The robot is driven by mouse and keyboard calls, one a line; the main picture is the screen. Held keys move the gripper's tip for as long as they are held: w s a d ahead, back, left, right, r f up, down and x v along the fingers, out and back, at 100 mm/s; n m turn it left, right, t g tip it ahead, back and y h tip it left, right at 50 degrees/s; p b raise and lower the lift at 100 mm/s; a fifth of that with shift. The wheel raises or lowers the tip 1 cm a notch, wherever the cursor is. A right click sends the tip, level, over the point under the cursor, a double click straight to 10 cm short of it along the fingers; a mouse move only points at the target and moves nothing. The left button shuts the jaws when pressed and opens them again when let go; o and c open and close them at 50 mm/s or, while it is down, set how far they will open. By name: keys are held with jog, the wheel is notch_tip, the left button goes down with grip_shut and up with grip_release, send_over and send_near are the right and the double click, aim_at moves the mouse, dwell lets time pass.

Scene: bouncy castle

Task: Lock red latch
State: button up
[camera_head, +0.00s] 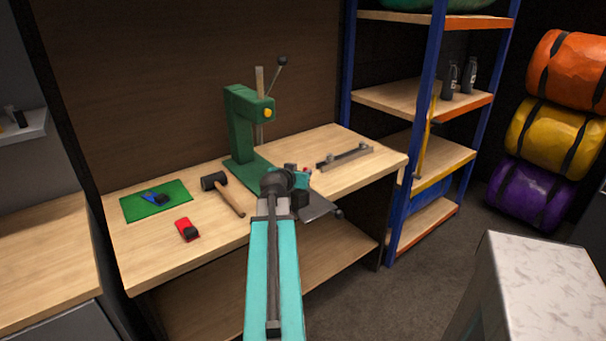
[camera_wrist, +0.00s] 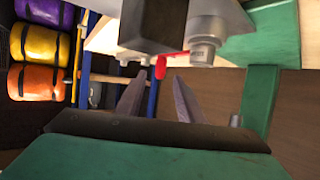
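The red latch (camera_wrist: 162,68) shows in the wrist view as a small red lever, beside a grey metal cylinder (camera_wrist: 203,48) and a dark block. My gripper (camera_wrist: 159,80) is open there, its two grey fingers apart. The latch's end appears between or just beyond the fingertips; I cannot tell whether they touch. In the head view my gripper (camera_head: 303,181) is at the front of the green press (camera_head: 241,130) on the workbench. Only a speck of red (camera_head: 306,169) shows there; my arm hides most of that spot.
A mallet (camera_head: 228,193), a red object (camera_head: 187,229) and a green mat (camera_head: 155,200) with a blue tool lie left on the workbench (camera_head: 140,255). A metal bar (camera_head: 345,156) lies to the right. Shelving (camera_head: 440,98) and rolled bundles (camera_head: 556,137) stand farther right.

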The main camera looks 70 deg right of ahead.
jog(key=b+v, duration=0.2)
jog(key=v, duration=0.3)
jog(key=shift+f, duration=0.15)
jog(key=shift+a+b, duration=0.1)
jog(key=shift+b, duration=0.3)
jog(key=b+v, duration=0.1)
jog(key=b, duration=0.4)
jog(key=shift+a+r, duration=0.25)
jog(key=shift+a, duration=0.1)
jog(key=shift+a+r+b, duration=0.2)
jog(key=shift+a+b, duration=0.1)
jog(key=shift+b, duration=0.45)
